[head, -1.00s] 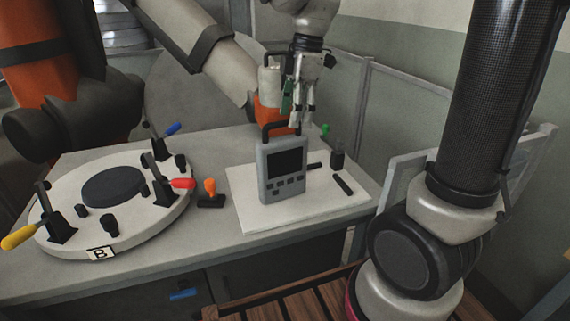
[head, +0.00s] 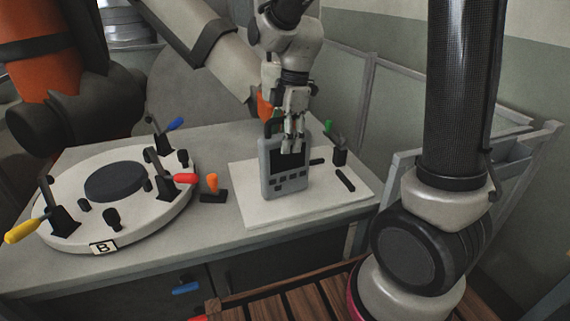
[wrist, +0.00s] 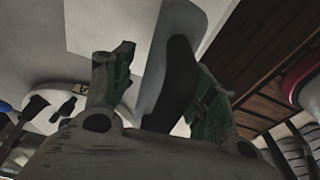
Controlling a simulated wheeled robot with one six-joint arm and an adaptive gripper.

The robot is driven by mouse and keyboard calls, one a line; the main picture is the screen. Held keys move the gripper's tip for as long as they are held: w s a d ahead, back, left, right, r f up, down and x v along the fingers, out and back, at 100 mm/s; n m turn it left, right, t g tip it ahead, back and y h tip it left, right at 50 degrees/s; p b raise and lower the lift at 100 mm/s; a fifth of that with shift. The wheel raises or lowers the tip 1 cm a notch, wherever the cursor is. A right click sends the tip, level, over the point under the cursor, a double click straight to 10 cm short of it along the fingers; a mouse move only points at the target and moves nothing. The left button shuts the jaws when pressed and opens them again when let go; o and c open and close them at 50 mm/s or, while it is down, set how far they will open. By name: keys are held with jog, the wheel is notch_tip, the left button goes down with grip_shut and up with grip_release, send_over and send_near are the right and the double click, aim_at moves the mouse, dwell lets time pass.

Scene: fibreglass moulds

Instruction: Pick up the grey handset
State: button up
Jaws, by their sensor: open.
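The grey handset (head: 271,186) stands upright on a white board (head: 340,203), with a dark screen, several small buttons and a black loop handle on top. My gripper (head: 292,147) is open. In the head view its fingers reach down over the upper part of the handset and cover part of the screen and handle. In the wrist view a grey, dark-edged body, seemingly the handset (wrist: 153,95), shows between the two spread fingers (wrist: 165,70). I cannot tell whether either finger touches it.
A round white mould (head: 150,222) with several coloured toggle clamps stands left on the grey table (head: 215,250). A small orange-handled clamp (head: 212,186) stands just left of the board. A green-handled clamp (head: 340,155) and a black bar (head: 345,180) are right of the handset.

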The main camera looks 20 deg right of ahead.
jog(key=shift+f, duration=0.1)
jog(key=shift+c, duration=0.2)
grip_shut()
